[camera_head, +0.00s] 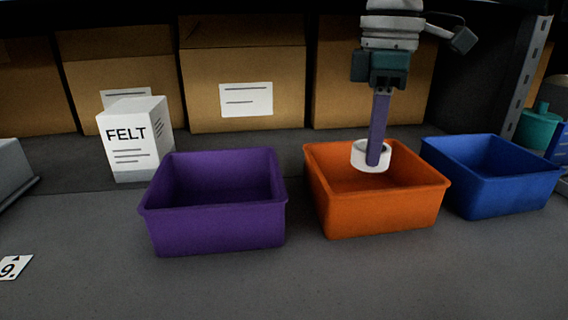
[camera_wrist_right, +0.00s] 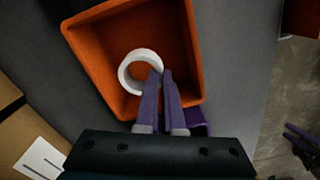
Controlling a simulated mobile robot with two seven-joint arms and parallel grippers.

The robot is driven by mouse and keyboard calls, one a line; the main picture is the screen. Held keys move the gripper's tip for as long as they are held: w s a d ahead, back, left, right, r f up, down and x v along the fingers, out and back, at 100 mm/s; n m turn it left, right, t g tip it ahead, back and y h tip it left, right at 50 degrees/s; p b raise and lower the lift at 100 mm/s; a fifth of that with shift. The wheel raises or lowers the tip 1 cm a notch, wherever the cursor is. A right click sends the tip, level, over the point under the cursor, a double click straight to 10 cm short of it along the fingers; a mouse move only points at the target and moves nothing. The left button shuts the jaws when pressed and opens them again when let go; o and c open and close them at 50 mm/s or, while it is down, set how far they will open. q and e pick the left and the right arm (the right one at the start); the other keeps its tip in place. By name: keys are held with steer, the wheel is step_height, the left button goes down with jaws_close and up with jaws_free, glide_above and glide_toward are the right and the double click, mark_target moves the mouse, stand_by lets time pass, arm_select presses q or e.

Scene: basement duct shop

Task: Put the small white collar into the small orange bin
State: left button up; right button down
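The small white collar (camera_head: 358,158) is a short open ring. It is over the opening of the orange bin (camera_head: 385,210), about level with the rim in the head view; how far it is above the floor is hard to tell. My right gripper (camera_head: 374,162) points down from above, fingers shut on the collar's wall. In the right wrist view the collar (camera_wrist_right: 128,77) shows at the fingertips (camera_wrist_right: 160,73), against the inside of the orange bin (camera_wrist_right: 188,50). Nothing else shows in this bin.
A purple bin (camera_head: 215,230) stands left of the orange one and a blue bin (camera_head: 505,190) close on its right. Behind are a white FELT box (camera_head: 130,135) and cardboard boxes (camera_head: 245,60). A numbered card (camera_head: 14,267) lies front left.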

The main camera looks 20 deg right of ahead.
steer(key=shift+f, duration=2.5)
steer(key=shift+f, duration=0.1)
steer(key=shift+f+b, duration=0.3)
steer(key=shift+f, duration=0.2)
steer(key=c, duration=1)
jaws_free()
steer(key=shift+c, duration=0.2)
step_height(320, 180, up, 13)
steer(key=shift+r+p, duration=0.15)
steer(key=shift+p, duration=0.45)
